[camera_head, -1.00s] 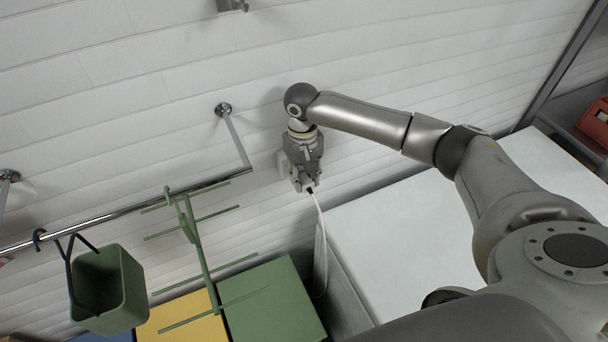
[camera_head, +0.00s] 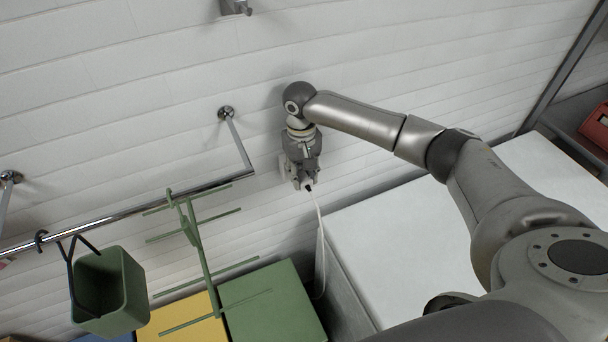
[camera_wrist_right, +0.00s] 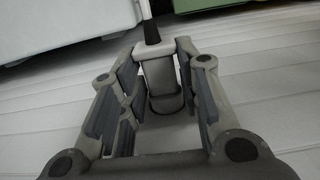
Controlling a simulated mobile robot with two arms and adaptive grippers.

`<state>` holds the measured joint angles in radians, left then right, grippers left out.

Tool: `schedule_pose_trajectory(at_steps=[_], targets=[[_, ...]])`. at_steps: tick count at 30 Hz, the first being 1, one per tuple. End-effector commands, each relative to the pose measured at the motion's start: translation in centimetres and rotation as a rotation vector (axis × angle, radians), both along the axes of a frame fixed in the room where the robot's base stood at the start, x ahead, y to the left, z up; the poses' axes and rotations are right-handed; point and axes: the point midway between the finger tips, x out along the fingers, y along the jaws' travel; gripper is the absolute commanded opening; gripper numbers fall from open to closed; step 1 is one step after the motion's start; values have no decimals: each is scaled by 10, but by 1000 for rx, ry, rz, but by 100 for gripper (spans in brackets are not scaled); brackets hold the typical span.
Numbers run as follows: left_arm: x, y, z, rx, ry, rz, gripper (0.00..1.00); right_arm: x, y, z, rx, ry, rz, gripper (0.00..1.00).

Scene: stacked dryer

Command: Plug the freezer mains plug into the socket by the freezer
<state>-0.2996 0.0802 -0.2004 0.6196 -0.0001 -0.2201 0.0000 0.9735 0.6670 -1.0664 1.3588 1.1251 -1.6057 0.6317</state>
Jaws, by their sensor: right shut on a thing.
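My right gripper (camera_head: 304,182) is at the tiled wall, above the back left corner of the white freezer (camera_head: 405,245). In the right wrist view its fingers (camera_wrist_right: 158,85) are shut on the freezer mains plug (camera_wrist_right: 157,68), a pale block with a dark cord sleeve (camera_wrist_right: 151,33). In the head view the sleeve (camera_head: 308,188) shows at the fingertips, with the white cord (camera_head: 319,225) hanging down beside the freezer. The pale socket plate (camera_head: 283,167) shows partly behind the gripper. The contact between plug and socket is hidden. My left gripper is out of view.
A chrome rail (camera_head: 125,215) on the wall ends just left of the gripper. A green bucket (camera_head: 112,290) and a green rack (camera_head: 205,255) hang along it. Green (camera_head: 270,300) and yellow (camera_head: 182,318) boxes stand below.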

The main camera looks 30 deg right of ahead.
Motion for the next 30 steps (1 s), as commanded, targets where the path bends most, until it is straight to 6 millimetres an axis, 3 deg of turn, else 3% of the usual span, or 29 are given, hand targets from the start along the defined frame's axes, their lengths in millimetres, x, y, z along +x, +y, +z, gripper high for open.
schedule_pose_trajectory(at_steps=[17, 18, 23, 30], targets=[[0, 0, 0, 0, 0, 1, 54, 12, -1, 1, 1, -4, 0, 7], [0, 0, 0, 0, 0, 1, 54, 12, -1, 1, 1, -4, 0, 35], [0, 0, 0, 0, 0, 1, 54, 12, 0, 1, 2, -5, 0, 56], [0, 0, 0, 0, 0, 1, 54, 12, 1, 1, 3, -4, 2, 56]])
